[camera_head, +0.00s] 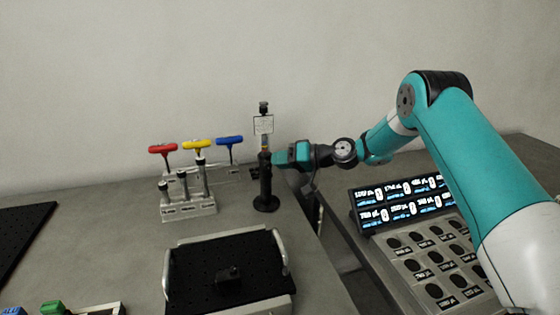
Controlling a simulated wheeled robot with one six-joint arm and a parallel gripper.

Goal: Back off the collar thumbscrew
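A black post holder (266,187) stands upright on the bench, with a round foot. A thinner post with a small white label card (263,124) and a dark top rises from it. My gripper (275,158) reaches in from the right at the upper part of the holder, where the collar seems to be. Its fingertips are at or very close to the holder's right side. The thumbscrew itself is too small or hidden by the gripper to make out. I cannot tell whether the fingers are open or shut.
T-handled drivers in red (163,149), yellow (197,144) and blue (229,140) stand in a rack left of the post. A black breadboard (205,262) with handles lies in front. A labelled panel (440,265) with round recesses and a lit display (400,205) are right.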

